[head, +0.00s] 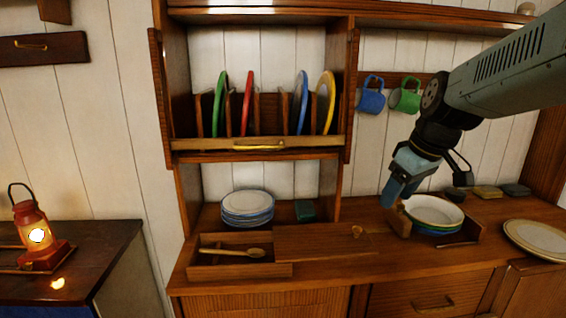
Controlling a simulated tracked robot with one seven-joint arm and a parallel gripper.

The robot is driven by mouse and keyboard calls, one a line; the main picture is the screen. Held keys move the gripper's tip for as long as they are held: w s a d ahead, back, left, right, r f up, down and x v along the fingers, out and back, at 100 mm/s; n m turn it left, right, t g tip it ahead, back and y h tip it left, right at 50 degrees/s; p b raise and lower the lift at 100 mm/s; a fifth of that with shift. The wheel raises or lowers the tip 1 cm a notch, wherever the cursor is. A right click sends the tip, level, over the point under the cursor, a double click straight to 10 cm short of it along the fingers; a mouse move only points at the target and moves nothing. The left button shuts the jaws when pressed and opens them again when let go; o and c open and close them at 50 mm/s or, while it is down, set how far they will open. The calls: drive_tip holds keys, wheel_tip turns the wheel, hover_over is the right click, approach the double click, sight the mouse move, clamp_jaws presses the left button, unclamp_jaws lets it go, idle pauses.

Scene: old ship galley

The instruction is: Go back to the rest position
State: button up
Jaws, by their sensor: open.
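My arm comes in from the upper right of the head view, and my gripper (397,197) points down above the wooden counter (372,270). It is open, and I see nothing held in it. Its tips are just left of a stack of bowls (434,210) in a low wooden holder (468,237). I cannot tell whether the tips touch the holder's near left part.
A plate rack (187,143) holds green, red, blue and yellow plates upright. Blue (371,101) and green (406,101) mugs hang beside it. Stacked plates (246,220), a spoon (232,252) in a box, a large plate (540,238) and a lit lantern (33,228) stand around.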

drive_tip(key=s+m+t+h, duration=0.2)
drive_tip(key=s+m, duration=0.4)
drive_tip(key=s, duration=0.4)
drive_tip(key=shift+s+a+r, duration=0.2)
drive_tip(key=shift+s+a, duration=0.05)
drive_tip(key=shift+s, duration=0.05)
